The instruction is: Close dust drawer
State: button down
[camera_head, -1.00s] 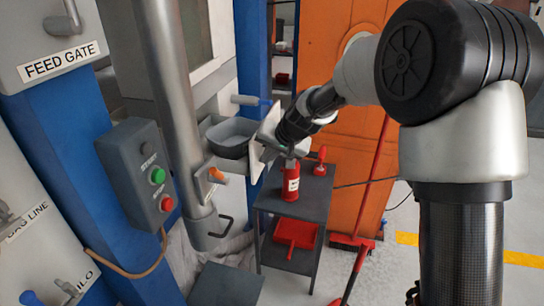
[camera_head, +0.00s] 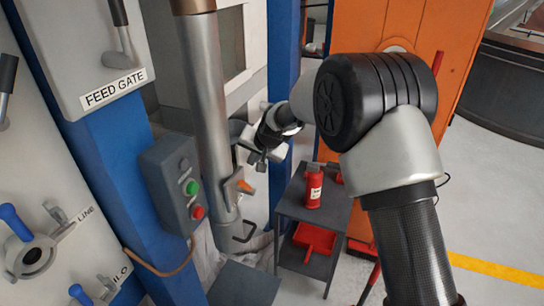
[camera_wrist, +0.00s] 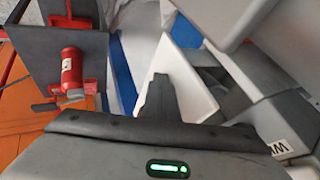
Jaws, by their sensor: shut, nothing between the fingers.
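My gripper (camera_head: 260,157) is shut and empty, beside the vertical grey pipe in the head view. Its dark fingers (camera_wrist: 159,92) also show in the wrist view, in front of a white panel (camera_wrist: 183,80). This panel looks like the front plate of the dust drawer, but I cannot be sure. In the head view the drawer is mostly hidden behind my gripper and the pipe. I cannot tell how far open it stands, nor whether my fingers touch it.
The grey pipe (camera_head: 208,110) with an orange-handled latch (camera_head: 245,186) stands left of my gripper. A control box (camera_head: 177,187) is further left. A dark side table (camera_head: 323,208) with a red bottle (camera_head: 313,187) stands to the right. Blue columns flank the machine.

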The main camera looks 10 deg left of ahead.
aim_at(238, 155)
jog(key=shift+w+a+p, duration=0.2)
jog(key=shift+a+p, duration=0.15)
jog(key=shift+a, duration=0.95)
jog(key=shift+w+a+p, duration=0.2)
jog(key=shift+a+p, duration=0.15)
jog(key=shift+a, duration=0.95)
